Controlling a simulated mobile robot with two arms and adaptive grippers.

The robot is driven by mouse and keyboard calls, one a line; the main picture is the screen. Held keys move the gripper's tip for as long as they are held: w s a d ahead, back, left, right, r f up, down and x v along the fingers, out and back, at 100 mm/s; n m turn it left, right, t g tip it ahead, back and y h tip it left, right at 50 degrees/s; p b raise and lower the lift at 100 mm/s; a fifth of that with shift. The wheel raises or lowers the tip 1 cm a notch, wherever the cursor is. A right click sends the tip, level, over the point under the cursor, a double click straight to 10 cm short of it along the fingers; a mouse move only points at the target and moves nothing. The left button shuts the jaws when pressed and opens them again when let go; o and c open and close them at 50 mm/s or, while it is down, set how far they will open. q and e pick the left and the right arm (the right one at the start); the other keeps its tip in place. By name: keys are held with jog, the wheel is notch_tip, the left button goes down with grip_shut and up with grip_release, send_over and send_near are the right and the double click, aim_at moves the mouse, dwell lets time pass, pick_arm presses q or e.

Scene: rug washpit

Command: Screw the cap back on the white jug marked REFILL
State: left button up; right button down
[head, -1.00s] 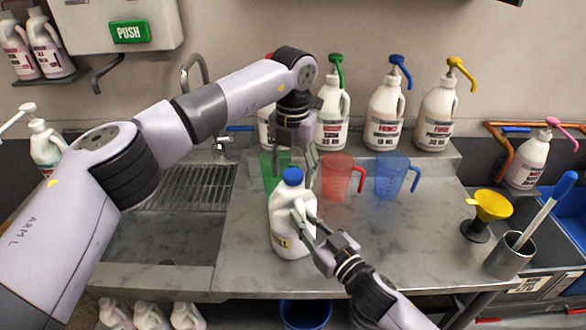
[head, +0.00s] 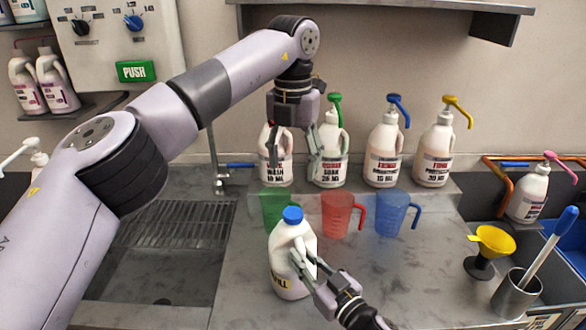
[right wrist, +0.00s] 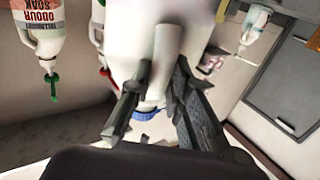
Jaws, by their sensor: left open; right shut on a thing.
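The white jug (head: 285,262) stands upright on the steel counter, its label partly hidden with only the end of the word showing. A blue cap (head: 292,214) sits on its mouth; how tightly it is seated I cannot tell. My right gripper (head: 304,263) is shut on the jug's handle from the right. The right wrist view shows the fingers (right wrist: 161,78) around the white handle, with the jug inverted in the picture and part of the blue cap (right wrist: 148,115) below. My left gripper (head: 294,163) is open and empty, pointing down above the cap, clear of it.
Green (head: 275,207), red (head: 338,214) and blue (head: 391,212) measuring jugs stand just behind. Several pump bottles line the back ledge. A yellow funnel (head: 492,240) and grey cup (head: 515,295) stand at right. A sink (head: 160,260) lies left. Counter right of the jug is fairly clear.

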jog(key=c, duration=1.4)
grip_release()
jog(key=shift+c, duration=0.2)
jog(key=v, duration=1.2)
